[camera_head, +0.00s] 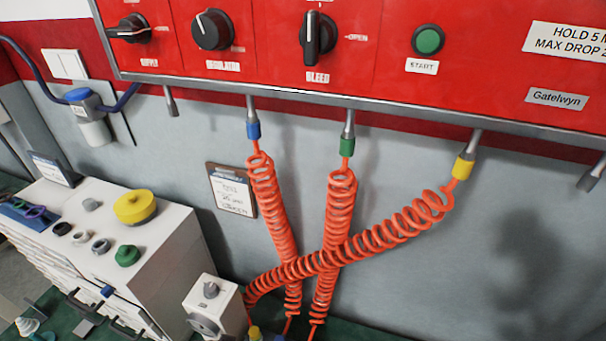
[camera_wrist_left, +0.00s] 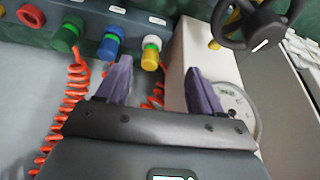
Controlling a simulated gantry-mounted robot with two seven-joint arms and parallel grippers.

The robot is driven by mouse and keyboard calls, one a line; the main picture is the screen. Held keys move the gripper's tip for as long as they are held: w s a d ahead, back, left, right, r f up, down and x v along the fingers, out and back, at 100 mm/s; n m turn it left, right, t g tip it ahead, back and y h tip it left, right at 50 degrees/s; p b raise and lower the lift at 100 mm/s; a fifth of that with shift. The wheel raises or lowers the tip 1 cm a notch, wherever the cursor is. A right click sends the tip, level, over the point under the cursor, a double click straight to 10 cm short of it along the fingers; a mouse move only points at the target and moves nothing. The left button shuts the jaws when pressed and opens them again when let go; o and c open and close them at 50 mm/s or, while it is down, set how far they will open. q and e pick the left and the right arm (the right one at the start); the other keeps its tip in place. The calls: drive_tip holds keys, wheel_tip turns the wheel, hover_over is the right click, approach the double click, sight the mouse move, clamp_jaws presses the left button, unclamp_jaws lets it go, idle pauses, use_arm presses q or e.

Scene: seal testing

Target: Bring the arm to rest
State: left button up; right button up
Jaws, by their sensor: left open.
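My left gripper (camera_wrist_left: 160,68) shows in the left wrist view, with two purple fingers spread apart and nothing between them. Beyond the fingers are a green fitting (camera_wrist_left: 68,36), a blue fitting (camera_wrist_left: 109,43) and a yellow-and-white fitting (camera_wrist_left: 151,53) on a grey strip. A white box with a round dial (camera_wrist_left: 236,108) is behind the right finger. Neither gripper shows in the head view.
In the head view, a red panel (camera_head: 470,28) with black knobs and a green button (camera_head: 428,40) spans the top. Orange coiled hoses (camera_head: 272,205) hang below it, two crossed by a third. A white cabinet (camera_head: 160,250) with several caps stands left. A clipboard (camera_head: 232,190) is on the wall.

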use_arm(q)
drive_tip(key=s+a+r, duration=0.1)
drive_tip(key=s+r, duration=0.3)
drive_tip(key=s, duration=0.6)
drive_tip(key=s+a+r, duration=0.1)
drive_tip(key=s+r, duration=0.4)
drive_tip(key=s, duration=0.4)
wheel_tip(320, 180, up, 28)
drive_tip(key=p, duration=2.7)
drive_tip(key=shift+s+f+g, duration=0.15)
drive_tip(key=shift+s+g, duration=0.15)
